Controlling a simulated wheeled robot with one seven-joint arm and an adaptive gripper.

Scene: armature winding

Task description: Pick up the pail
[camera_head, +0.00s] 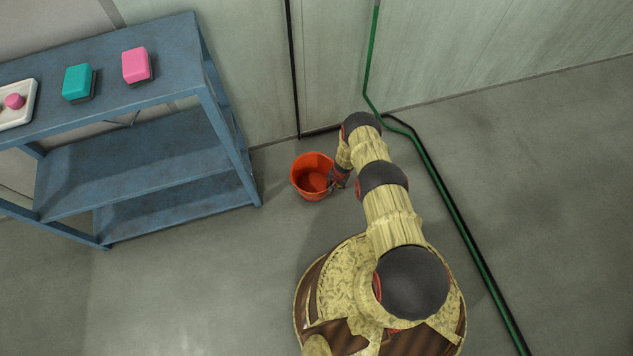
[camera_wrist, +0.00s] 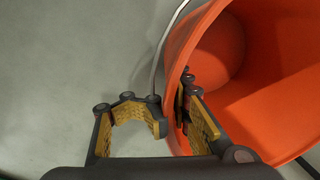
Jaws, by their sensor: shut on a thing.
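The orange-red pail (camera_head: 312,160) is near the wall, just right of the blue shelf, with its open mouth facing up. I cannot tell whether it touches the floor. My gripper (camera_head: 338,181) is at the pail's right side, partly hidden by my arm. In the wrist view, the pail (camera_wrist: 275,85) fills the right side. My gripper (camera_wrist: 171,104) has one finger outside the pail and the other inside its mouth, shut on the rim wall between them. A thin grey wire handle (camera_wrist: 160,50) hangs outside the pail, behind the fingers.
A blue shelf (camera_head: 150,170) stands left of the pail, with a teal block (camera_head: 78,82), a pink block (camera_head: 136,65) and a white tray (camera_head: 30,92) on top. A green hose (camera_head: 445,195) runs along the floor at right. The floor below the shelf is clear.

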